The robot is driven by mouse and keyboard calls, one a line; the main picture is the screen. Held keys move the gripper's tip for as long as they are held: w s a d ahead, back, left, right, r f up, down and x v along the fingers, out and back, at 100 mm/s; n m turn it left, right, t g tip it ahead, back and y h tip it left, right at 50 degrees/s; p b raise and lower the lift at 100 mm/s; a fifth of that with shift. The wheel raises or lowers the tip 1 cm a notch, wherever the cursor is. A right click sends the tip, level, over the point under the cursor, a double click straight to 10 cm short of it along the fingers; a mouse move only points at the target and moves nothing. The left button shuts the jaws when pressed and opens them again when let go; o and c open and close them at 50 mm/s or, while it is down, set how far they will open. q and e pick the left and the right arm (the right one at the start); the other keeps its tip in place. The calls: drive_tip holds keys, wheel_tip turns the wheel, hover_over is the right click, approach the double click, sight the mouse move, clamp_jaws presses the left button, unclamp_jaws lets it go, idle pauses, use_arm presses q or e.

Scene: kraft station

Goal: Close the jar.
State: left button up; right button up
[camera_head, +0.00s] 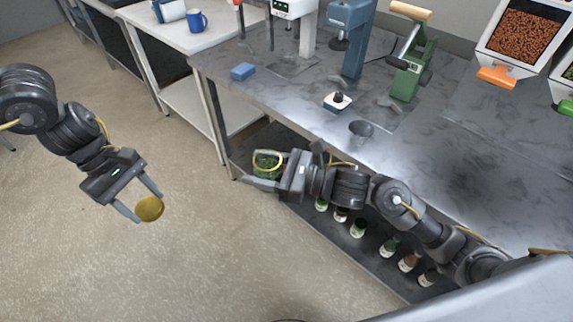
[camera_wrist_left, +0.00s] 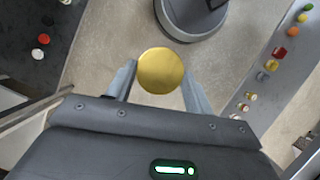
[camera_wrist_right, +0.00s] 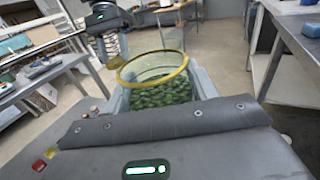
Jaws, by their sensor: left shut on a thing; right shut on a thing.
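The jar (camera_wrist_right: 160,92) is clear glass with a gold rim and green contents, and its mouth is open. My right gripper (camera_head: 268,172) is shut on the jar beside the front edge of the steel table; the jar also shows in the head view (camera_head: 267,163). The round gold lid (camera_head: 150,208) is in my left gripper (camera_head: 143,205), which is shut on it over the floor, left of the jar and apart from it. The lid fills the space between the fingers in the left wrist view (camera_wrist_left: 160,71).
The steel table (camera_head: 462,170) carries a blue sponge (camera_head: 243,71), a small metal cup (camera_head: 361,130) and a green press (camera_head: 411,62). Several bottles (camera_head: 358,228) stand on its lower shelf. A blue mug (camera_head: 197,21) stands on the white table behind. Open floor lies around the left gripper.

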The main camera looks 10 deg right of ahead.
drive_tip(key=shift+w+a+r+n+g+y, duration=0.15)
drive_tip(key=shift+a+n+g+y, duration=0.25)
drive_tip(key=shift+a, duration=0.6)
drive_tip(key=shift+w+a+r+n+g+y, duration=0.1)
drive_tip(key=shift+a+n+g, duration=0.2)
drive_tip(key=shift+a+g, duration=0.5)
drive_tip(key=shift+s+a, duration=0.1)
use_arm(q)
drive_tip(key=shift+w+d+r, duration=0.1)
drive_tip(key=shift+r, duration=0.05)
drive_tip(key=w+d+r, duration=0.1)
drive_tip(key=d+r, duration=0.7)
drive_tip(key=d, duration=0.3)
drive_tip(key=w+d+r, duration=0.1)
drive_tip(key=d+r, duration=0.7)
drive_tip(key=d, duration=0.3)
drive_tip(key=shift+d+m, duration=0.35)
drive_tip(key=shift+m, duration=0.05)
drive_tip(key=shift+d+f, duration=0.1)
drive_tip(key=shift+f, duration=1.9)
